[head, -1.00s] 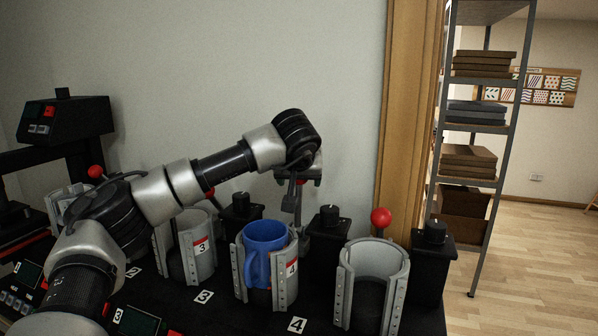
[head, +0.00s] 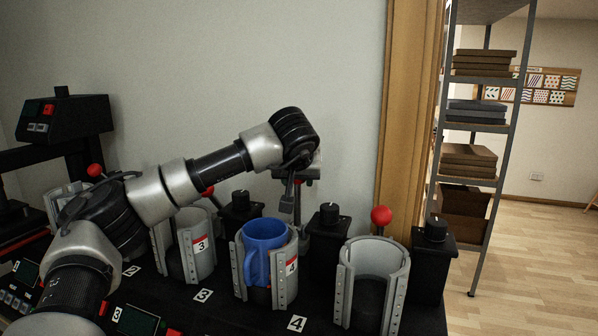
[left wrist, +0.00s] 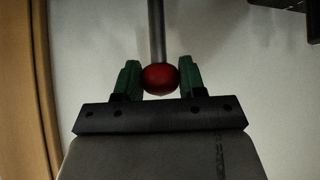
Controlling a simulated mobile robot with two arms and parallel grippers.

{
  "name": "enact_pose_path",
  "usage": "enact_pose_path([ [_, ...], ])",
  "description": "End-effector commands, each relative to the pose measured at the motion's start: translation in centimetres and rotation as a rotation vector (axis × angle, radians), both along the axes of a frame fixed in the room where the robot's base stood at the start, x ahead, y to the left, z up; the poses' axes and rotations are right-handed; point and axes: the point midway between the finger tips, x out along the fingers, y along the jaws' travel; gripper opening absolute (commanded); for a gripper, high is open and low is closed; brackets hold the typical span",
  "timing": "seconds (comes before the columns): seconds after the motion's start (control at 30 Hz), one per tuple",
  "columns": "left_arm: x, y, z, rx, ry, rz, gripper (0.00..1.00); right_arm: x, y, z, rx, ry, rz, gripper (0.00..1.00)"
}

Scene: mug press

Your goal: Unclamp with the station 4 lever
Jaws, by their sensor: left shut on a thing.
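The blue mug (head: 264,248) sits upright in the grey clamp of station 4 (head: 291,285), which carries a "4" label. My left gripper (head: 298,190) is above and just behind that clamp in the head view. In the left wrist view my left gripper (left wrist: 160,80) is shut on the red ball knob of the station 4 lever (left wrist: 160,79), with a green finger on each side. The lever's grey rod (left wrist: 156,30) runs up from the knob in that view. In the head view the gripper mostly hides the knob. My right gripper is not in view.
An empty clamp (head: 343,295) stands to the right, with an upright red-knobbed lever (head: 381,215) behind it. Station 3's clamp (head: 187,255) is to the left. Black posts with dials (head: 328,214) stand between the clamps. A wooden door frame (head: 405,120) is behind.

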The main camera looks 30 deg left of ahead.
Motion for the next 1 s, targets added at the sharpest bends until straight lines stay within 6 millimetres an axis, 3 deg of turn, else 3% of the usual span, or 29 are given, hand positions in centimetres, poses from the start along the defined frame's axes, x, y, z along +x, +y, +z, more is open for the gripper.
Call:
enact_pose_path([
  [0.2, -1.1, -0.2, -0.1, -0.001, 0.003, -0.001, 0.29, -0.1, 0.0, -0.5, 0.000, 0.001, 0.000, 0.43],
  [0.57, -1.2, -0.3, -0.1, 0.000, 0.002, 0.001, 0.29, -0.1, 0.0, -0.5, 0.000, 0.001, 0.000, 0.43],
  [1.0, -3.4, -0.8, -0.5, 0.000, 0.003, 0.000, 0.29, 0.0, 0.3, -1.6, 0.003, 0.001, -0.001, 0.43],
])
